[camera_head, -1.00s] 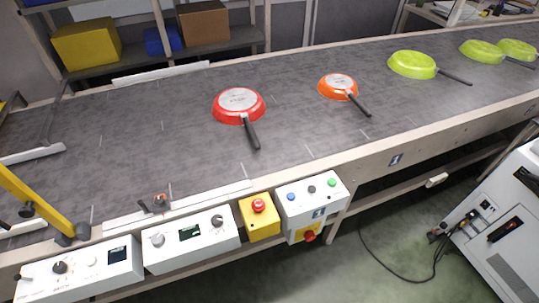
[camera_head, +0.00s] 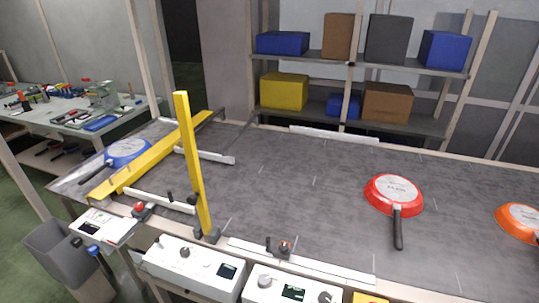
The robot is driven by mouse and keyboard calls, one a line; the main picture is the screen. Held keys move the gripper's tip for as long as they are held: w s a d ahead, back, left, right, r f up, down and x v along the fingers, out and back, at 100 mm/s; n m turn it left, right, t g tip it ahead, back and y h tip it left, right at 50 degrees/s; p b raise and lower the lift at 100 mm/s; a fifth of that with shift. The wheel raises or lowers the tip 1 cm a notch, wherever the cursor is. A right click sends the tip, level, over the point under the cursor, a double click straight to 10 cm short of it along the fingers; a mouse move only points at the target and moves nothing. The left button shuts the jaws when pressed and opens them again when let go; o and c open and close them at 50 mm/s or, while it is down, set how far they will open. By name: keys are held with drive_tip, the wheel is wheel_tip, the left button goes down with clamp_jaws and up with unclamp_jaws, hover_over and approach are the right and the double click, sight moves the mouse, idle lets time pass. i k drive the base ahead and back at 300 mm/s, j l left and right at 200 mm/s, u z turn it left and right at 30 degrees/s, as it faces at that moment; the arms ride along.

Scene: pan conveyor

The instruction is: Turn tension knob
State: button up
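No knob's label is readable, so I cannot tell which one is the tension knob. A white control box (camera_head: 203,275) on the conveyor's front side has a dark knob (camera_head: 184,252) and a small dark display (camera_head: 227,271). To its right, a second white control box (camera_head: 262,295) has a grey knob (camera_head: 265,281), a display (camera_head: 293,292) and a dark knob (camera_head: 325,297). The picture's bottom edge cuts this second box off. My gripper is not in view.
The grey conveyor belt (camera_head: 320,210) carries a red pan (camera_head: 393,190), an orange pan (camera_head: 522,219) and a blue pan (camera_head: 127,152). A yellow post (camera_head: 190,160) and yellow bar (camera_head: 150,171) stand at the left. A grey bin (camera_head: 60,255) is at lower left. Shelves with boxes stand behind.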

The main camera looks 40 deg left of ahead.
sight(76, 243)
drive_tip(key=k+l+u, duration=0.15)
drive_tip(key=u, duration=1.95)
